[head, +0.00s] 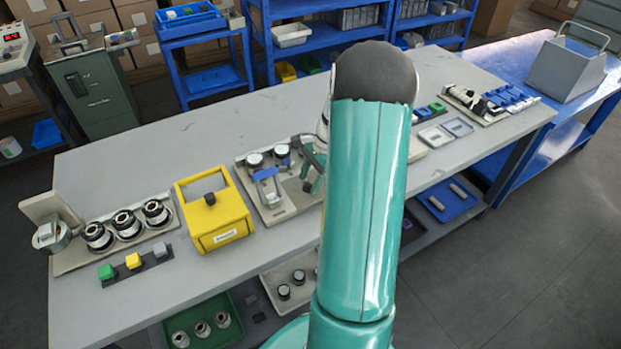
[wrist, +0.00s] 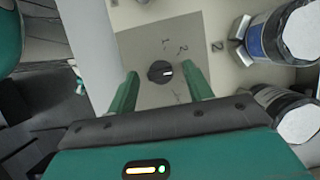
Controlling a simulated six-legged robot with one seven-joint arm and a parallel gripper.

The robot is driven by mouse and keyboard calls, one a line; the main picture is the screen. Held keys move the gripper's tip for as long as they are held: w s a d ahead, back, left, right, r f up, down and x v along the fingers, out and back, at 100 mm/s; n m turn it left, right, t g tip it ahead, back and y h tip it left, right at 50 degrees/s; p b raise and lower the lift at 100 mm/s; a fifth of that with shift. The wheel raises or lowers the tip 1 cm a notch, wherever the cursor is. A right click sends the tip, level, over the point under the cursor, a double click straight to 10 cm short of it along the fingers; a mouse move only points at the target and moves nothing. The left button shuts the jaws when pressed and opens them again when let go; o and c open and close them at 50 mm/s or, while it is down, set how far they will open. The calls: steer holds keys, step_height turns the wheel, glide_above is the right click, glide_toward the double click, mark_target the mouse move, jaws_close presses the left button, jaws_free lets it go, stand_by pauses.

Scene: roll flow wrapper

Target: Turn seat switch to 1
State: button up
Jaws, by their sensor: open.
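In the wrist view a small round black switch (wrist: 160,72) sits on a grey square plate (wrist: 145,45). Its white pointer mark faces right in the picture. Marks that look like 1 and 2 are printed above it, and another faint mark lies below. My gripper (wrist: 162,74) is open, with one green finger on each side of the switch in the picture. I cannot tell whether the fingers touch it. In the head view the beige station (head: 285,208) is partly covered by my arm, and the switch is not visible there.
In the wrist view, cylinders with white ends (wrist: 285,35) stand close on the right, and a larger 2 is printed beside the plate. In the head view a yellow box (head: 222,236) stands left of the station. The grey bench (head: 130,165) has free room behind it.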

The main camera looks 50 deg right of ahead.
steer(key=shift+c, duration=0.4)
steer(key=c, duration=0.9)
steer(key=shift+n, duration=0.5)
steer(key=n+g, duration=0.1)
steer(key=n, duration=0.1)
steer(key=shift+w+n+g, duration=0.15)
steer(key=shift+n+g, duration=0.15)
steer(key=shift+n, duration=0.1)
steer(key=n+g, duration=0.1)
steer(key=n, duration=0.2)
steer(key=shift+w+n, duration=0.1)
steer(key=shift+n, duration=0.2)
steer(key=n+g, duration=0.1)
steer(key=n, duration=0.2)
steer(key=n+g+h, duration=0.1)
steer(key=n, duration=0.2)
steer(key=shift+w+a+n, duration=0.1)
steer(key=shift+w+n, duration=0.05)
steer(key=shift+n, duration=0.15)
steer(key=shift+h, duration=0.3)
